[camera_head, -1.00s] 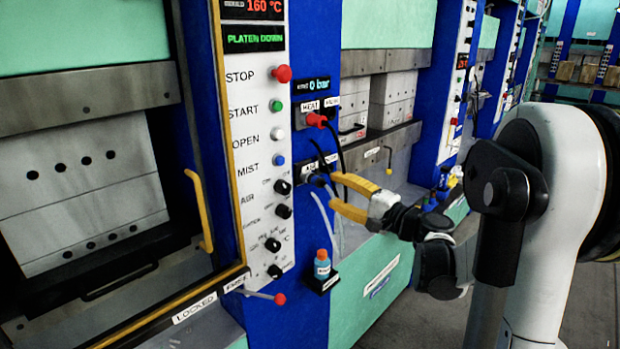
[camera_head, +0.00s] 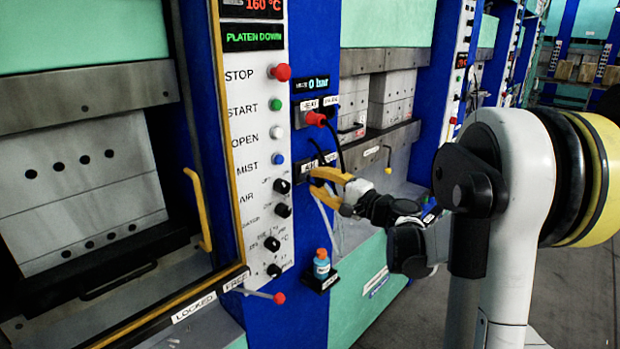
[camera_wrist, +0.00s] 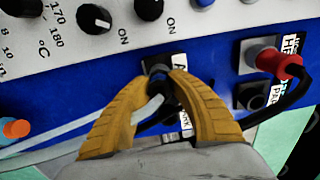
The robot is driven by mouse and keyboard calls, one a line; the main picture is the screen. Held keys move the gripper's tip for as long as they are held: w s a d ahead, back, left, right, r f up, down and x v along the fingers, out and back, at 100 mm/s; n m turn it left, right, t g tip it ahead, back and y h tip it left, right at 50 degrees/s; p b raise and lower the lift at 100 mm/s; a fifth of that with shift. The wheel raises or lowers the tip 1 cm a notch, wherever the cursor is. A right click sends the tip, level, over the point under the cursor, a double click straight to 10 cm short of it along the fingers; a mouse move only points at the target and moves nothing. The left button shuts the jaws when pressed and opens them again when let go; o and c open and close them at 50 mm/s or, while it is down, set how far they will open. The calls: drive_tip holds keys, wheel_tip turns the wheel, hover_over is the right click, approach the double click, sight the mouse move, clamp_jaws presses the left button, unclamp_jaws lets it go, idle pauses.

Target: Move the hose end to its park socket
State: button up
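The hose end (camera_wrist: 164,88) is a small dark plug with a pale hose (camera_wrist: 82,131) running off to the left in the wrist view. It sits at the air socket (camera_wrist: 158,62) on the blue panel. My gripper (camera_wrist: 163,76) has its two yellow fingers on either side of the plug, and they look closed against it. In the head view my gripper (camera_head: 312,182) reaches the panel and hides most of the plug. A partly covered label (camera_wrist: 185,120) shows below the plug, between my fingers. The socket beside that label is mostly hidden by the fingers and hose.
A red plug (camera_wrist: 284,64) with a black cable sits in the neighbouring block, above an empty park socket (camera_wrist: 250,96). A blue bottle with an orange cap (camera_head: 322,264) stands on a small shelf below. Knobs and buttons (camera_head: 277,133) line the white control panel.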

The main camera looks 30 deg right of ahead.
clamp_jaws()
drive_tip(key=shift+s+d, duration=0.1)
drive_tip(key=shift+s, duration=0.15)
drive_tip(key=shift+s+d, duration=0.2)
drive_tip(key=shift+s, duration=0.3)
drive_tip(key=shift+s, duration=0.1)
drive_tip(key=shift+s+d, duration=0.15)
drive_tip(key=shift+s, duration=0.2)
drive_tip(key=shift+s+d, duration=0.2)
drive_tip(key=shift+s, duration=0.3)
drive_tip(key=shift+v, duration=1.9)
drive_tip(key=shift+r, duration=0.1)
